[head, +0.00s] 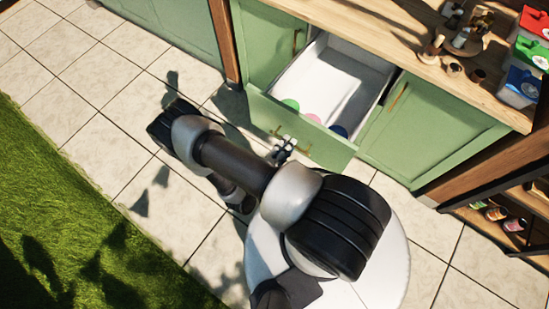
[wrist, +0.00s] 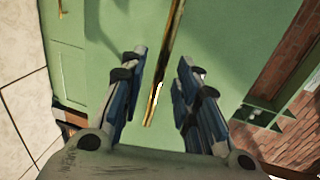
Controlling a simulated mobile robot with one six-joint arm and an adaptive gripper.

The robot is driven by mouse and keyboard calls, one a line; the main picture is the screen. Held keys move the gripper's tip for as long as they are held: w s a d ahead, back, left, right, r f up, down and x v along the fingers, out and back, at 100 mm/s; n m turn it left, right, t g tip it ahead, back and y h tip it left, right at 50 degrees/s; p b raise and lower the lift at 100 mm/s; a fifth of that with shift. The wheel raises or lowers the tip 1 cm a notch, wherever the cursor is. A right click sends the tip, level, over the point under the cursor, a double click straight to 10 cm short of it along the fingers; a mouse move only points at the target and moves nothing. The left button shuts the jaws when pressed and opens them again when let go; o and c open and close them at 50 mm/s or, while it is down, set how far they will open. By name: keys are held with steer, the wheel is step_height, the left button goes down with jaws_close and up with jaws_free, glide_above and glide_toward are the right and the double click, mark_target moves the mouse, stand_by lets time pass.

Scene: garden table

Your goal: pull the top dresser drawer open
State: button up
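The drawer (head: 345,85) stands pulled out from the green dresser (head: 268,38), its white inside showing. Green (head: 290,104), pink (head: 312,118) and blue (head: 338,130) rounded things lie in it along the front. Its green front (head: 325,147) carries a brass handle (head: 307,150), partly hidden by my gripper (head: 286,148). In the wrist view my gripper (wrist: 160,85) is open, its two dark fingers apart. A brass bar (wrist: 162,85) shows in the gap between them, with green panel behind; I cannot tell whether either finger touches it.
A green cupboard door (head: 430,125) with a brass handle is right of the drawer. The wooden top (head: 400,45) holds small wooden items and coloured containers (head: 525,75). A dark shelf (head: 505,215) stands at lower right. Tiled floor (head: 110,130) is clear at left, beside grass (head: 60,220).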

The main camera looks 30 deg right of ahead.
steer(key=v, duration=0.9)
steer(key=shift+s+a, duration=0.15)
steer(key=shift+a, duration=0.15)
steer(key=shift+r, duration=0.15)
step_height(320, 180, up, 24)
steer(key=w+a+m+g+y, duration=0.2)
steer(key=m+g+y, duration=0.45)
steer(key=m, duration=1.45)
steer(key=s+a+r+m+t+y, duration=0.1)
steer(key=s+r+m+y, duration=0.3)
steer(key=r+m, duration=0.5)
steer(key=s+a+r+m+t+y, duration=0.1)
steer(key=s+r+m+t+y, duration=0.3)
steer(key=r+m, duration=0.6)
steer(key=shift+s+a, duration=0.3)
steer(key=shift+a, duration=0.1)
